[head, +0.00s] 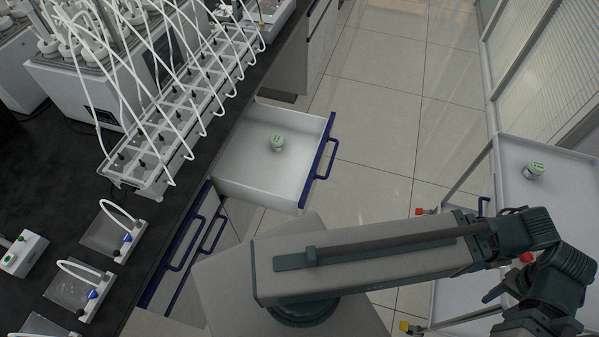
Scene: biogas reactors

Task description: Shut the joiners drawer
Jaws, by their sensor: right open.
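An open white drawer (240,189) with a blue front edge and blue handle stands pulled out from the bench, at the picture's centre. I take it for the joiners drawer; no label is readable. My right gripper (488,305) is at the lower right, open, well away from the drawer and over the white cart. Its fingers are partly cut off by the dark wrist and show only in part. My left gripper is not in view.
The black bench (60,170) at left carries a tube rack (180,115) with many white tubes. Tiled floor (385,110) between is clear.

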